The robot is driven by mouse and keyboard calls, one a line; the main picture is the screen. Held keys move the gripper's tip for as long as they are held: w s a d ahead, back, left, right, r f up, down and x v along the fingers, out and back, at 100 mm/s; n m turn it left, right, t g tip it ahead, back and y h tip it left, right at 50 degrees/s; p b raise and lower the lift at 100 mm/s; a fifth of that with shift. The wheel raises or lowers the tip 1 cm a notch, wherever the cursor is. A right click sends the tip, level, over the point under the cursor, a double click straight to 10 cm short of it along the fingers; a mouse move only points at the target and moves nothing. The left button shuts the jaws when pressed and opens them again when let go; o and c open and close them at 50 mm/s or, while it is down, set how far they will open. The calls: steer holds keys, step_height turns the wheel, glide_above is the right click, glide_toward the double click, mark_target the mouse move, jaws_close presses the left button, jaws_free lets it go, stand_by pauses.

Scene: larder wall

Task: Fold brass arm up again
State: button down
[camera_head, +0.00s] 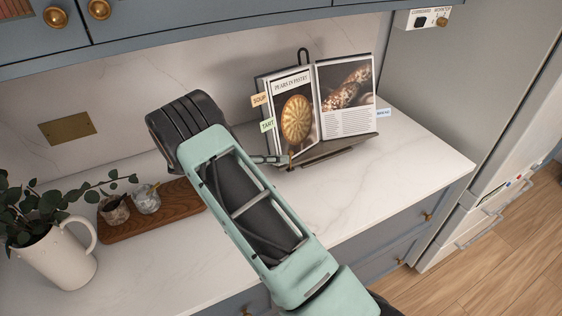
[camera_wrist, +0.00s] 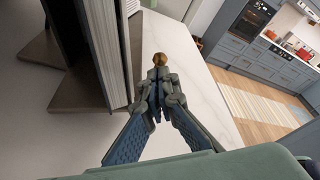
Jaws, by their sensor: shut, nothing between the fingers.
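An open cookbook (camera_head: 318,103) rests on a dark stand (camera_head: 335,150) on the counter. A small brass piece (camera_head: 290,160), likely the brass arm, shows at the stand's lower front edge. In the wrist view a round brass end (camera_wrist: 160,60) shows just beyond my fingertips; the rest of the arm is hidden there. My gripper (camera_head: 280,160) is at the stand's front left, close to the brass piece. In the wrist view my gripper (camera_wrist: 158,108) is shut and empty, beside the book's page edges (camera_wrist: 105,50). I cannot tell whether it touches the brass.
A wooden board (camera_head: 150,222) with two small pots and a white jug (camera_head: 60,255) of leaves stand on the left. Blue cabinets (camera_head: 200,25) hang above. A fridge (camera_head: 480,110) stands at the right. The counter right of the stand (camera_head: 425,150) is clear.

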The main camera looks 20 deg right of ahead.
steer(key=v, duration=1.2)
stand_by(0.4)
